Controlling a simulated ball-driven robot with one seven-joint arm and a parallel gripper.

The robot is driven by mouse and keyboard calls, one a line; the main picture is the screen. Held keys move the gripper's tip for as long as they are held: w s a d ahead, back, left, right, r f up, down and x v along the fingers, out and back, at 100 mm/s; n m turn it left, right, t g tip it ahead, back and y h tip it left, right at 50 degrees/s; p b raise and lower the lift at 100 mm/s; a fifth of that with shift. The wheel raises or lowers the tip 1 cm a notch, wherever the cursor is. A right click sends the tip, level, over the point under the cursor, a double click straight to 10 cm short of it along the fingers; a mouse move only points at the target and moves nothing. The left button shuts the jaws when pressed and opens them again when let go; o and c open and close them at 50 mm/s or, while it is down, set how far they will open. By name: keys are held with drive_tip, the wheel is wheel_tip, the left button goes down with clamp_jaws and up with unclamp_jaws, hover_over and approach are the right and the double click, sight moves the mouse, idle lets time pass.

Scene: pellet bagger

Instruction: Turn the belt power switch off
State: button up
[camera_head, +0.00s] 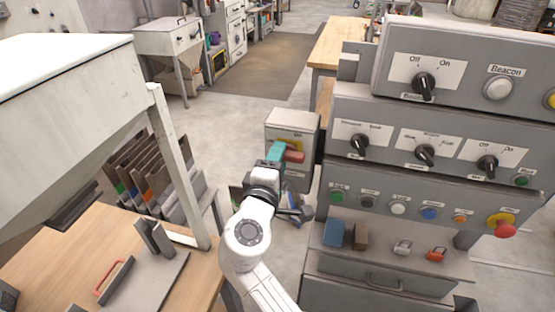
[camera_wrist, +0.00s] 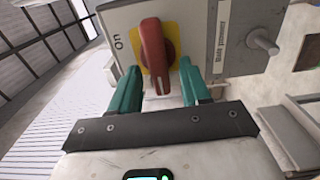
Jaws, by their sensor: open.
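The switch is a red rotary handle (camera_wrist: 152,52) on a yellow plate (camera_wrist: 170,47), set on the face of a grey box (camera_head: 291,124). In the head view the red handle (camera_head: 294,156) lies roughly level, partly behind my gripper. The wrist view shows an "On" label beside the plate and a label strip (camera_wrist: 222,30), whose small text I cannot read surely. My gripper (camera_wrist: 160,66) is open, its teal fingers on either side of the handle's near end. I cannot tell whether they touch it. In the head view my gripper (camera_head: 276,153) is at the box front.
A large grey control console (camera_head: 420,140) with knobs and buttons stands right of the box. A wooden bench (camera_head: 60,250) and a grey hopper frame (camera_head: 165,130) are at left. A round grey peg (camera_wrist: 262,42) sticks out beside the switch. Open floor lies behind.

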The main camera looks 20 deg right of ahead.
drive_tip(key=b+v, duration=0.2)
drive_tip(key=v, duration=0.8)
drive_tip(key=shift+s+a, duration=0.2)
drive_tip(key=s+d+f+m+g+y, duration=0.3)
drive_tip(key=s+d+f+m+g, duration=0.45)
drive_tip(key=d+f, duration=0.85)
drive_tip(key=s+f+m+g+y, duration=0.2)
drive_tip(key=s+f, duration=0.3)
drive_tip(key=s, duration=0.6)
drive_tip(key=s+f+m+g+y, duration=0.2)
drive_tip(key=s+f+g+y, duration=0.2)
drive_tip(key=s, duration=0.7)
wheel_tip(320, 180, down, 2)
drive_tip(key=shift+f+y, duration=0.2)
drive_tip(key=shift+y, duration=0.5)
drive_tip(key=shift+s, duration=0.1)
